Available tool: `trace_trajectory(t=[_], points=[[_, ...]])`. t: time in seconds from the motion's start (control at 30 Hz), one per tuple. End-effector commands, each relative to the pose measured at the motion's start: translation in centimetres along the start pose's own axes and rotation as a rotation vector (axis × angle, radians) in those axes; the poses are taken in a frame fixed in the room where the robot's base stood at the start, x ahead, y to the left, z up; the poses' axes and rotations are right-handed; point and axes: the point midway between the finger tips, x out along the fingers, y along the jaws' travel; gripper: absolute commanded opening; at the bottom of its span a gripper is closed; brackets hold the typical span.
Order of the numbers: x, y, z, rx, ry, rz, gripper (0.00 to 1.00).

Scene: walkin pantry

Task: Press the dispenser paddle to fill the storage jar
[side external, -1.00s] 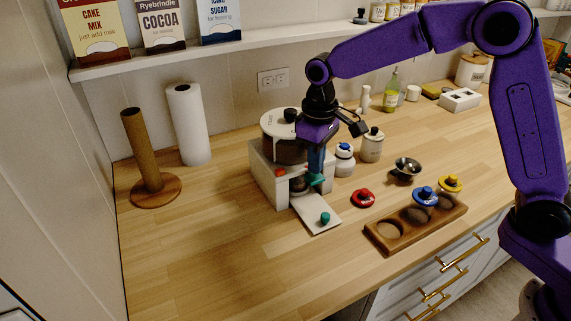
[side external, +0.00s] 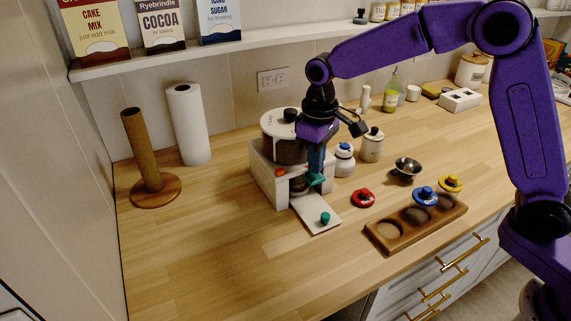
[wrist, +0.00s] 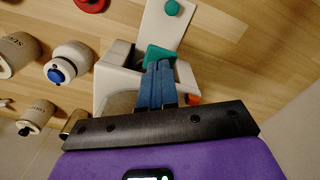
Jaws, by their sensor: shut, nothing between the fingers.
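The dispenser (side external: 262,174) is a white stand with a dark hopper under a white lid. Its teal paddle (side external: 317,180) sticks out at the front; it also shows in the wrist view (wrist: 157,53). My gripper (side external: 316,172) is shut and empty, pointing down with its blue fingertips (wrist: 158,68) at the paddle. They look in contact with it, but the exact touch is hard to see. A dark, rounded jar-like shape (side external: 298,184) sits under the hopper, mostly hidden. A white plate (side external: 312,207) with a teal knob (side external: 325,218) extends forward from the dispenser.
A wooden holder (side external: 388,246) has round recesses, with blue (side external: 425,196) and yellow (side external: 451,183) lids nearby. Canisters (side external: 371,146) and a metal bowl (side external: 405,169) stand behind. The left front counter is clear.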

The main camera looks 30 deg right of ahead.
Motion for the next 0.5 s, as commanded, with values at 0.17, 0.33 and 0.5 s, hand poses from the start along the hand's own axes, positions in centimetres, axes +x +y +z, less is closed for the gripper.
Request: trace_trajectory(t=[0.17,0.33,0.5], points=[[0.4,0.0,0.0,0.000,-0.001,0.000,0.00],[1.0,0.0,0.0,0.000,-0.002,0.000,0.00],[1.6,0.0,0.0,0.000,-0.003,0.000,0.00]])
